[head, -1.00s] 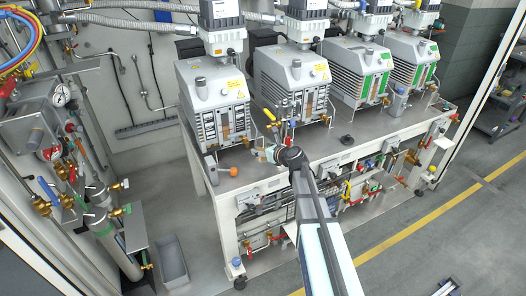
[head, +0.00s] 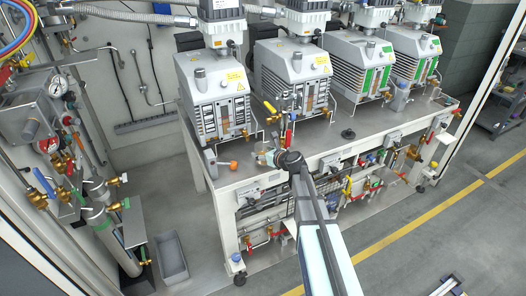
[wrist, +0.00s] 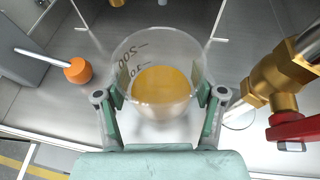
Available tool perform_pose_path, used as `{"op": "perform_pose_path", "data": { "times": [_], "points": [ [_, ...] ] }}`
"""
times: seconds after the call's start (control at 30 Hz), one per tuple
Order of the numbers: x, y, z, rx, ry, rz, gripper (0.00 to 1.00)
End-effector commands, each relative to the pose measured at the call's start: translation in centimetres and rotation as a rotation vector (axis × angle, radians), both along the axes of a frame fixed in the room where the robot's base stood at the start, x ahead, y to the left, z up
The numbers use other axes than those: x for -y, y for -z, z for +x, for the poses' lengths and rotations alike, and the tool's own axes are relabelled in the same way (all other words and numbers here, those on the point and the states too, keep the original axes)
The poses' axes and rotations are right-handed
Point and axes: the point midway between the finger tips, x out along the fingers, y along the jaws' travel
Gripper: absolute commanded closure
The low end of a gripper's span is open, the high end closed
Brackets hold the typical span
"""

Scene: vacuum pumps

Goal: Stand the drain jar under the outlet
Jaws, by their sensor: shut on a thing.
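The drain jar (wrist: 160,65) is a clear, graduated beaker with amber liquid in its lower part. My gripper (wrist: 160,98) is shut on it, one green-padded finger on each side, and the jar sits between them in the wrist view. I cannot tell whether the jar's base touches the bench. Which fitting is the outlet is not clear; a small brass end (wrist: 117,2) shows at the top edge.
A brass valve with a red handle (wrist: 290,126) stands close on the right in the wrist view. A rod with an orange knob (wrist: 78,70) lies to the left. Several pumps (head: 212,95) line the bench. Bare bench top (head: 325,140) lies right of my gripper.

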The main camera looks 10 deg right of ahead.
Motion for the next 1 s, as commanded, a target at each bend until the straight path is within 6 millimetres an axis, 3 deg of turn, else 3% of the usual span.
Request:
{"op": "perform_pose_path", "data": {
  "times": [0.07,0.7,1.0],
  "points": [
    [0.0,1.1,0.0,0.000,0.000,0.000,0.78],
    [-3.4,0.5,4.6,0.000,0.000,-0.001,0.78],
    [-3.7,1.1,4.8,0.001,0.001,-0.001,0.78]
  ]
}}
